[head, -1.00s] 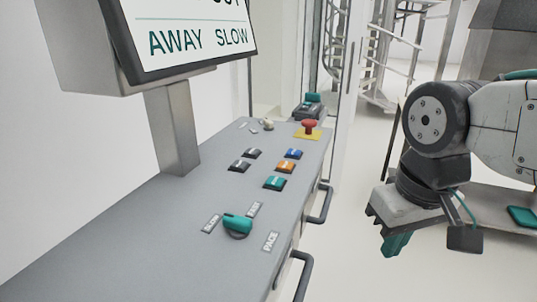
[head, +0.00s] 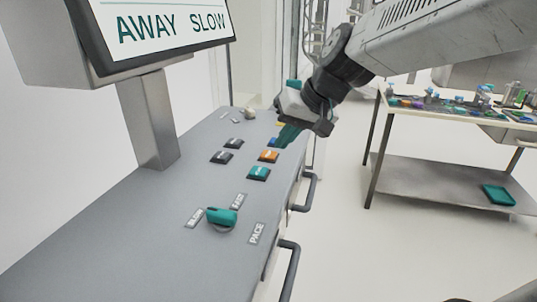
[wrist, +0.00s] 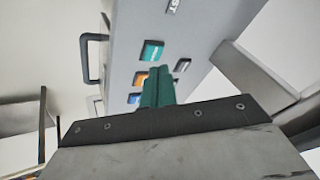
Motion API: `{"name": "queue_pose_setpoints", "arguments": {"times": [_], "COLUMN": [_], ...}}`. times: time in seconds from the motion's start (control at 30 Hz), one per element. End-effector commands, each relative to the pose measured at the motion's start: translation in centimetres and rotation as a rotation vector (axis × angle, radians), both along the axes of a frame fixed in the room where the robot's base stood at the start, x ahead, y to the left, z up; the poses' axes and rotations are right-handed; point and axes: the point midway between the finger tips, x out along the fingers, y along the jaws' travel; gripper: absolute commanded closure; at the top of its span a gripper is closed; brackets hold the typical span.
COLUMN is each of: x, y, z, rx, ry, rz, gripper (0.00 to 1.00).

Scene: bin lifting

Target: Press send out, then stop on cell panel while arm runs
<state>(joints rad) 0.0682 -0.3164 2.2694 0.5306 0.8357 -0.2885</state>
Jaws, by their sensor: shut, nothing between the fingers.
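The cell panel (head: 120,225) is a grey sloping desk with several push buttons. A teal button (head: 258,173) is nearest, with an orange button (head: 268,156) behind it and two black buttons (head: 221,157) (head: 233,143) to their left. Button labels are too small to read. My gripper (head: 287,136) is shut and empty, its teal fingers over the panel's right side, by the far end of the button group. They largely hide the blue button and the red mushroom button there. The wrist view shows the fingers (wrist: 157,86) beside the teal (wrist: 151,50) and orange (wrist: 141,79) buttons; contact cannot be told.
A screen (head: 165,25) reading "AWAY SLOW" stands on a post over the panel. A teal pace knob (head: 221,217) sits at the front. Dark handles (head: 306,190) stick out along the right edge. A table (head: 440,110) with small items stands at right; the floor between is clear.

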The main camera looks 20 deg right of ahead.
Motion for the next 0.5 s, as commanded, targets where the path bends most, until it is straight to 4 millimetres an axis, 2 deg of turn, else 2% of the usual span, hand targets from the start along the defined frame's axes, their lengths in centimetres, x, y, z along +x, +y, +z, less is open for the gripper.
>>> {"name": "queue_pose_setpoints", "arguments": {"times": [0.03,0.1,0.2,0.33,0.5], "x": [3.2,7.0,11.2,14.3,15.4], "y": [-0.2,-0.6,-1.4,-2.2,-2.5], "z": [-0.1,0.1,0.1,-0.1,-0.2], "rx": [0.033,0.072,0.110,0.132,0.139], "ry": [-0.029,-0.080,-0.135,-0.174,-0.190], "rz": [-0.030,-0.072,-0.129,-0.178,-0.196], "gripper": [1.00,1.00,1.00,1.00,1.00]}}
